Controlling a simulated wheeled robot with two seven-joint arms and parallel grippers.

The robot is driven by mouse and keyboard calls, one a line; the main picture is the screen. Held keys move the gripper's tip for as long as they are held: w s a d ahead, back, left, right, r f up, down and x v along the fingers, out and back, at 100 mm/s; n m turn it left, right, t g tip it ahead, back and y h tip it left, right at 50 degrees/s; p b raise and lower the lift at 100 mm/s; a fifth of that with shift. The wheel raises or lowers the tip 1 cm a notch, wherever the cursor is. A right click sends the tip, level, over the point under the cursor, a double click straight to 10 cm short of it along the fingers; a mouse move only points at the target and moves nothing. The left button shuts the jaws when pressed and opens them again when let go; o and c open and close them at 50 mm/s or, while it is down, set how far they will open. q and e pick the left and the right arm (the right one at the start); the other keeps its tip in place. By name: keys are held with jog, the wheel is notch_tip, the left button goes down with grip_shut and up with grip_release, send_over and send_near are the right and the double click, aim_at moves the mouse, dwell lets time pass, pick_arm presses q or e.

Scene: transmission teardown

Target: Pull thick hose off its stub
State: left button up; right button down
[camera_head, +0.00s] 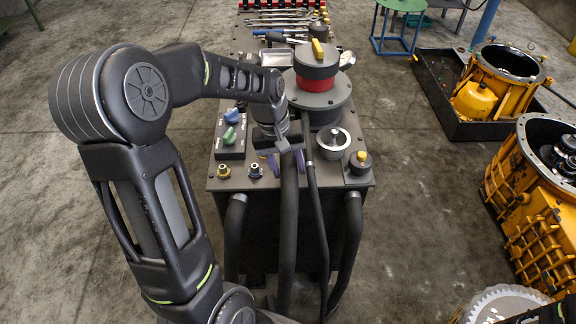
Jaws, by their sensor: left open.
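Several black hoses hang over the front of the dark grey machine cabinet (262,215). The thickest-looking hose (289,215) runs down from the cabinet top near the middle. My left gripper (286,164) is over the front of the cabinet top, pointing down. Its two purple-tipped fingers are apart, one on each side of the upper end of this hose. The gripper body hides the hose's top end and any stub there. I cannot tell whether the fingers touch the hose. My right gripper is not seen.
A thinner hose (315,205) hangs close on the right. A metal cup (333,140), a red-and-grey cylinder (316,70), green and blue knobs (230,126) and two small brass fittings (224,171) crowd the cabinet top. Yellow housings (540,215) stand right. The floor left is clear.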

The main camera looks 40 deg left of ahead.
pick_arm(q)
jog(key=shift+r, duration=0.15)
jog(key=r, duration=0.5)
jog(key=s+a+r, duration=0.1)
jog(key=r, duration=0.1)
jog(key=shift+a+r+b, duration=0.1)
jog(key=shift+r+b, duration=0.1)
jog(key=shift+b, duration=0.15)
